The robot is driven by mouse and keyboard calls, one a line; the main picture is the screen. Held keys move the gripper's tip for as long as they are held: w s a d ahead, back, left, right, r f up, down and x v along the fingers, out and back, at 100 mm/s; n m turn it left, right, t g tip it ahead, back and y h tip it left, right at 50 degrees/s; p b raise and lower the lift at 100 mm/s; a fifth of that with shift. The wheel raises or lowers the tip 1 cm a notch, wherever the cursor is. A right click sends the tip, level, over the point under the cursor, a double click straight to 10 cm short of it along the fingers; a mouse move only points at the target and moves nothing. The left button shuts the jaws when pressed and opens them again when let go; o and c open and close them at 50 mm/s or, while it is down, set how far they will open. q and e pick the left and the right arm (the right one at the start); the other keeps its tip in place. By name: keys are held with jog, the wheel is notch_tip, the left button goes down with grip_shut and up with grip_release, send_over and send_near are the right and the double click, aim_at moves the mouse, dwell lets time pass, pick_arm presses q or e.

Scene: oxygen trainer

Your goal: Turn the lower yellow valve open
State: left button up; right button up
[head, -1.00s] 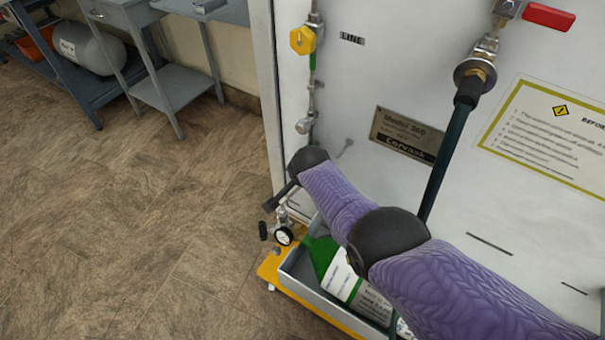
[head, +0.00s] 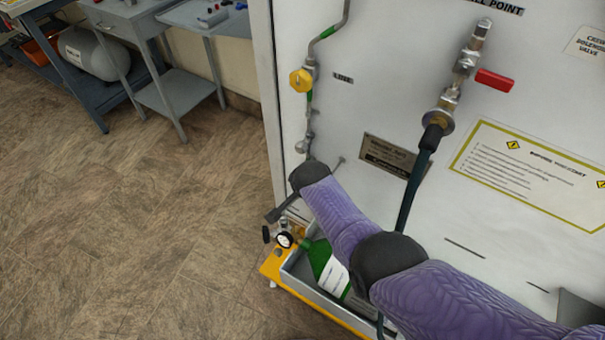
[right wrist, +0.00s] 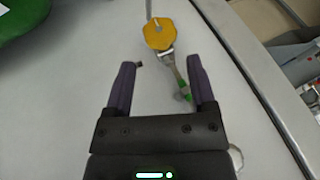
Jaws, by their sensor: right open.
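A yellow valve knob (head: 300,80) sits on a thin pipe with green bands at the left side of the white panel (head: 400,100). It is the only yellow valve in the head view. My right gripper (head: 280,210) is low by the panel's left edge, below the knob; its fingers are small and hard to make out there. In the right wrist view my right gripper (right wrist: 161,63) is open and empty. A yellow knob (right wrist: 159,33) lies just beyond the fingertips, apart from them, with a green-banded pipe running between the fingers. My left gripper is not in view.
A green cylinder (head: 319,258) lies in a grey tray on a yellow base below my right arm. A gauge (head: 284,240) stands beside it. A dark hose (head: 413,190) hangs from a fitting near a red lever (head: 495,80). Open floor lies left.

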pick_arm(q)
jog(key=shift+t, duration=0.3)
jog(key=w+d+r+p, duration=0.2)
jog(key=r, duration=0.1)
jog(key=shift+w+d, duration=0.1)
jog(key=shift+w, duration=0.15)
pick_arm(e)
jog(key=v, duration=0.2)
jog(key=shift+s+r, duration=0.2)
jog(key=shift+r, duration=0.1)
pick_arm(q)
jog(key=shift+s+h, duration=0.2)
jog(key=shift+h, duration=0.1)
